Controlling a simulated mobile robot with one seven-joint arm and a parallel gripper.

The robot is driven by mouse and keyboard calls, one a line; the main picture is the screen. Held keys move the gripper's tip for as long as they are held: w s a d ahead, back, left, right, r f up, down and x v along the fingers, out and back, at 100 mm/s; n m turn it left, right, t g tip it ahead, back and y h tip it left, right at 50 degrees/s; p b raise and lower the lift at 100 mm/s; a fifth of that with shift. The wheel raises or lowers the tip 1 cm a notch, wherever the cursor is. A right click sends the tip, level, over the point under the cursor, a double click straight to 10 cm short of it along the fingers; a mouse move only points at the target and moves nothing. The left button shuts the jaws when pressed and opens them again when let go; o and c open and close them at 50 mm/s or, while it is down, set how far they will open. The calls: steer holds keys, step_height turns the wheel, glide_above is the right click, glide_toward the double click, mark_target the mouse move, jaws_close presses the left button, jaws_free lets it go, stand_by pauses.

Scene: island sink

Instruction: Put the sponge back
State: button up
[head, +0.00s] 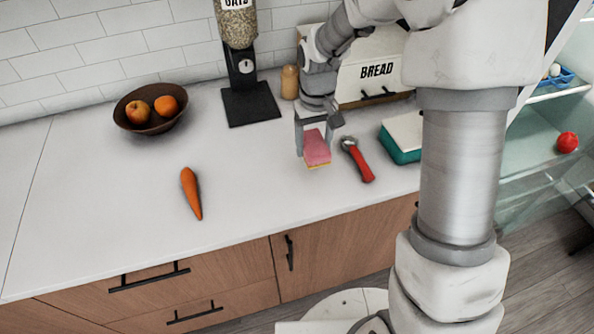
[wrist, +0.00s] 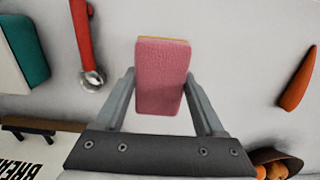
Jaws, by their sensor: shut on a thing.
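My gripper is shut on the sponge. I cannot tell whether the sponge touches the counter or is slightly above it.
A red-handled tool (head: 358,160) lies just right of the sponge, with a teal and white box (head: 402,138) beyond. The bread box (head: 370,72) and oats dispenser (head: 245,80) stand behind. A carrot (head: 191,192) and fruit bowl (head: 133,122) are left. Counter between carrot and sponge is clear.

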mark_target(297, 181)
steer(key=s+a+f, duration=0.1)
steer(key=a+f, duration=0.1)
steer(key=s+a+f, duration=0.1)
steer(key=a, duration=0.1)
steer(key=shift+s, duration=0.35)
steer(key=shift+f, duration=2.1)
steer(key=o, duration=1.3)
steer(key=shift+r, duration=0.1)
step_height(297, 181, up, 12)
steer(key=s+d+r+m+t, duration=0.1)
steer(key=s+d+r+t, duration=0.1)
steer(key=s+d+r, duration=0.4)
steer(key=s+d+r+m+t, duration=0.2)
steer(key=s+d+r, duration=0.4)
steer(key=s+r, duration=0.3)
steer(key=s+t, duration=0.1)
steer(key=s, duration=0.2)
steer(key=shift+s+d+t+p, duration=0.25)
steer(key=shift+s+t+p, duration=0.05)
steer(key=shift+s, duration=0.05)
